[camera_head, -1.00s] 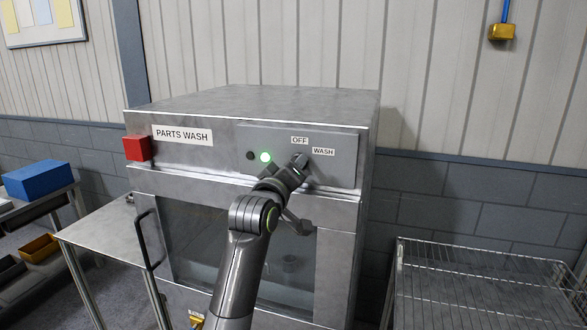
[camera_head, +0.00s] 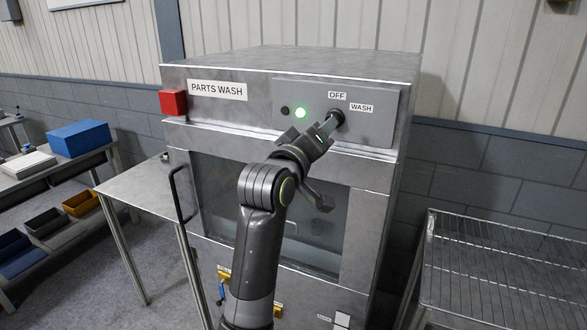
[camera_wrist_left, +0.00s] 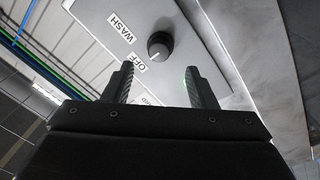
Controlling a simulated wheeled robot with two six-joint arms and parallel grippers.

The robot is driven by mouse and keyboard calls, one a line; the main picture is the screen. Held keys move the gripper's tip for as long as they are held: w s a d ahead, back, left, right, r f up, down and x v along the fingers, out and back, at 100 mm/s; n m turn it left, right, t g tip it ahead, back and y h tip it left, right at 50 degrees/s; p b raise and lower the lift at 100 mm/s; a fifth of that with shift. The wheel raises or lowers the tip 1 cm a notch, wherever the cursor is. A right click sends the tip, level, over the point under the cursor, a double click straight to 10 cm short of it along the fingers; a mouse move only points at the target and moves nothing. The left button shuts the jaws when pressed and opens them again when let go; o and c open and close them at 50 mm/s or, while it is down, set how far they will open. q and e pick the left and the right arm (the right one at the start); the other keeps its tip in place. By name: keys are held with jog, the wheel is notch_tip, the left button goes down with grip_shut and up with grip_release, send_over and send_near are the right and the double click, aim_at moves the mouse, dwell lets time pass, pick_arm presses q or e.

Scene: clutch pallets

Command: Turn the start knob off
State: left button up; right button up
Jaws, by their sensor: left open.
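The start knob (camera_head: 337,117) is a round dark knob on the grey control panel of the parts washer. An OFF label (camera_head: 337,95) sits above it and a WASH label (camera_head: 361,107) to its upper right. In the left wrist view the knob (camera_wrist_left: 160,45) lies just beyond the fingertips, centred between them. Its pale pointer line is at the lower left, on the side of the OFF label (camera_wrist_left: 139,62) rather than the WASH label (camera_wrist_left: 123,34). My left gripper (camera_wrist_left: 158,76) is open and empty; it also shows in the head view (camera_head: 326,127). My right gripper is not in view.
The door handle (camera_head: 181,195) projects at the left. A wire rack (camera_head: 500,262) stands right; a metal side table (camera_head: 142,188) stands left.

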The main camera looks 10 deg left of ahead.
pick_arm(q)
jog(key=b+v, duration=0.3)
jog(key=v, duration=0.7)
jog(key=shift+s+a, duration=0.2)
jog(key=shift+s, duration=0.15)
